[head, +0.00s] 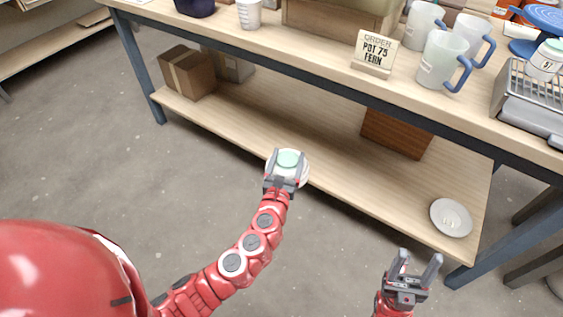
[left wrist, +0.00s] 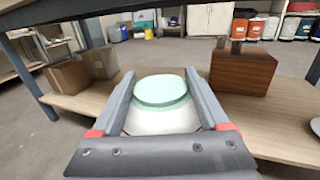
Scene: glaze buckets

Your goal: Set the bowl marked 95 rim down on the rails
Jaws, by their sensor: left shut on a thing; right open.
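My left gripper (head: 287,156) is shut on a white bowl with a pale green round face upward (head: 289,160), held out in front of the table. The bowl also shows between the fingers in the left wrist view (left wrist: 162,120). I see no mark on it. The metal rails (head: 508,86) sit on the tabletop at the far right. A white piece with a pale green top (head: 543,66) stands on them; its mark is too small to read surely. My right gripper (head: 418,258) is open and empty, low at the right, in front of the table.
The tabletop holds frosted mugs with blue handles (head: 442,60), an order sign (head: 375,52) reading "POT 75 FERN", and a white cup (head: 249,14). The lower shelf (head: 290,125) carries cardboard boxes (head: 187,72), a brown block (head: 396,134) and a white plate (head: 451,217).

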